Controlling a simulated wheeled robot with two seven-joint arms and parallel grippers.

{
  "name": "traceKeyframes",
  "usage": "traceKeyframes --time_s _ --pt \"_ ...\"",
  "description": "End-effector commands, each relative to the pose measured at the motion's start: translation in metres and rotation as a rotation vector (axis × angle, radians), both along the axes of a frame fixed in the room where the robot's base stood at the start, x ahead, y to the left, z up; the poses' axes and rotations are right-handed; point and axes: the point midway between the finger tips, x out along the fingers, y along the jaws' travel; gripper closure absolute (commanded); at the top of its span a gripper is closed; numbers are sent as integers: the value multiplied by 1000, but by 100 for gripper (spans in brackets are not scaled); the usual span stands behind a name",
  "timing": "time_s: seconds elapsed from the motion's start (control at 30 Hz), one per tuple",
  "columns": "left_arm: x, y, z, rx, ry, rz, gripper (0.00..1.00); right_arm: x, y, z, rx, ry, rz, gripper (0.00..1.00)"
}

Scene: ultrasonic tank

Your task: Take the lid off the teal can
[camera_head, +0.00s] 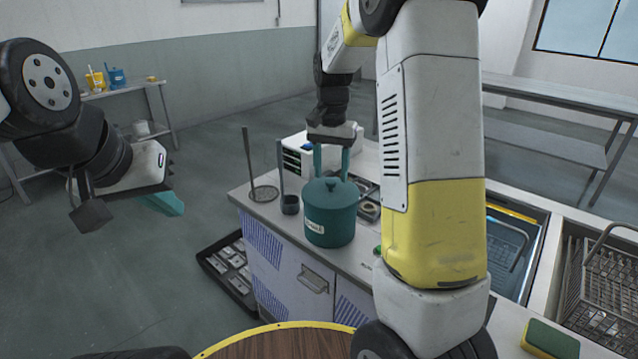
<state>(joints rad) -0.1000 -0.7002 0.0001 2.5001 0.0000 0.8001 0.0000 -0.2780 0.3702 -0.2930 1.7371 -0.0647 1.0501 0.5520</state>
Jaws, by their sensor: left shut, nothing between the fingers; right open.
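The teal can (329,225) stands upright on the counter, with a pale label on its front. Its teal lid (316,192) is on top, with a small knob (331,184) in the middle. My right gripper (331,168) is open and points down, its two teal fingers apart over the lid near the knob. I cannot tell whether the fingertips touch the lid. My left gripper (170,204) is shut and empty, out over the floor at the left, far from the can.
A dark cup (290,204) and a round strainer (264,193) stand left of the can. A white device (294,152) is behind. My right arm hides the counter right of the can. A basin (509,245), wire basket (607,290) and sponge (551,339) are at the right.

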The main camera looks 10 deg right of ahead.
Motion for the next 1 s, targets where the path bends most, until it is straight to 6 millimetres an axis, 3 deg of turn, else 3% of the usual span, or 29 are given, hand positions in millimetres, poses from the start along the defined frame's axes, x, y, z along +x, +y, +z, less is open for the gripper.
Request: traceKeyframes --time_s 0.2,0.43,0.7,1.0 --pt "0 0 0 0 0 0 100 0 0 -23 0 1 -1 49" --pt "0 0 0 0 0 0 100 0 0 -23 1 0 0 49" --pt "0 0 0 0 0 0 100 0 0 -23 1 0 0 100" --pt "0 0 0 0 0 0 100 0 0 -22 1 0 0 100"
